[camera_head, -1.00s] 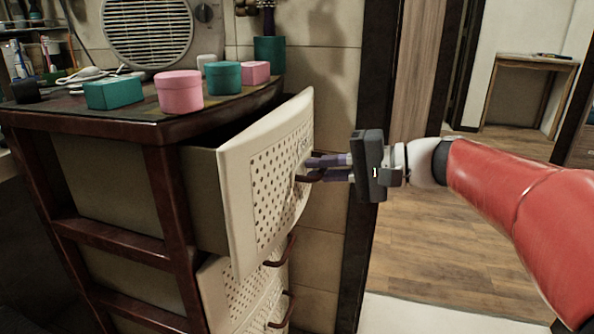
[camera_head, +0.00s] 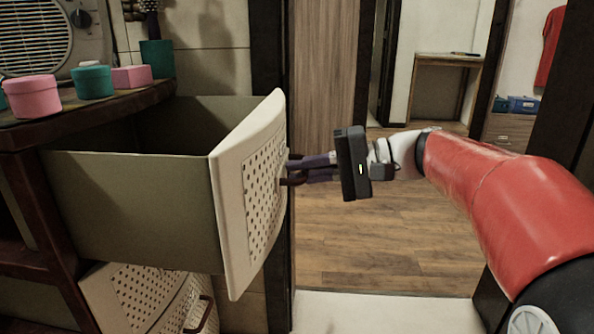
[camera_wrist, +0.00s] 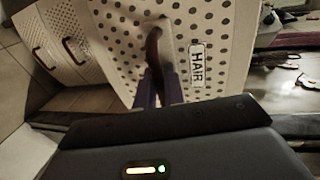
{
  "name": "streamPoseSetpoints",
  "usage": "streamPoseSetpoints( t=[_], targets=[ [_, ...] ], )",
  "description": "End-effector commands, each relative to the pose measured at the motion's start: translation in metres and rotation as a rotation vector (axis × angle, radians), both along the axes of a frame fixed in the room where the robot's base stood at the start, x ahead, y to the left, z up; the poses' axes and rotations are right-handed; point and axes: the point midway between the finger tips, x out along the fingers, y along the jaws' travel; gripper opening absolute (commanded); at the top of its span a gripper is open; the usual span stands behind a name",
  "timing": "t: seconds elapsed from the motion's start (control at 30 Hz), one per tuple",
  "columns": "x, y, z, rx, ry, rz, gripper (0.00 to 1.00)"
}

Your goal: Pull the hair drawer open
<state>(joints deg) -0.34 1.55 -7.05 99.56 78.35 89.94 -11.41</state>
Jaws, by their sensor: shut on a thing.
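The hair drawer (camera_head: 232,215) is the top drawer of a dark wooden unit, with a cream front dotted with holes. It stands far out, and its grey-green side and part of its dark inside show in the head view. The wrist view shows its front (camera_wrist: 120,50) with a label reading HAIR (camera_wrist: 196,64). My gripper (camera_head: 296,170) is shut on the drawer's brown handle (camera_head: 289,181). The handle (camera_wrist: 154,50) also runs down between the fingers in the wrist view. The drawer's contents are hidden.
Lower drawers (camera_head: 150,298) with brown handles sit beneath, looking shut. Pink (camera_head: 33,96) and teal (camera_head: 93,82) boxes and a radio-like device (camera_head: 50,35) stand on the unit's top (camera_head: 130,103). A dark door frame (camera_head: 270,60) rises behind the drawer. Wooden floor (camera_head: 390,235) lies open to the right.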

Motion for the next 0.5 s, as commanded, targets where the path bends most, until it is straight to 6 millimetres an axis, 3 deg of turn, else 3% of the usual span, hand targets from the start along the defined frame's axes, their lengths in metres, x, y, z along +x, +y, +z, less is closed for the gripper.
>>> streamPoseSetpoints(
  t=[0.3, 0.33, 0.4, 0.5],
  targets=[
    [0.0002, -0.0005, -0.0004, -0.001, 0.001, 0.0, 0.0],
    [0.0002, -0.0005, -0.0004, -0.001, 0.001, 0.0, 0.14],
    [0.0002, -0.0005, -0.0003, -0.001, 0.001, 0.0, 0.24],
    [0.0002, -0.0004, -0.0002, 0.0, 0.001, 0.0, 0.26]
  ],
)
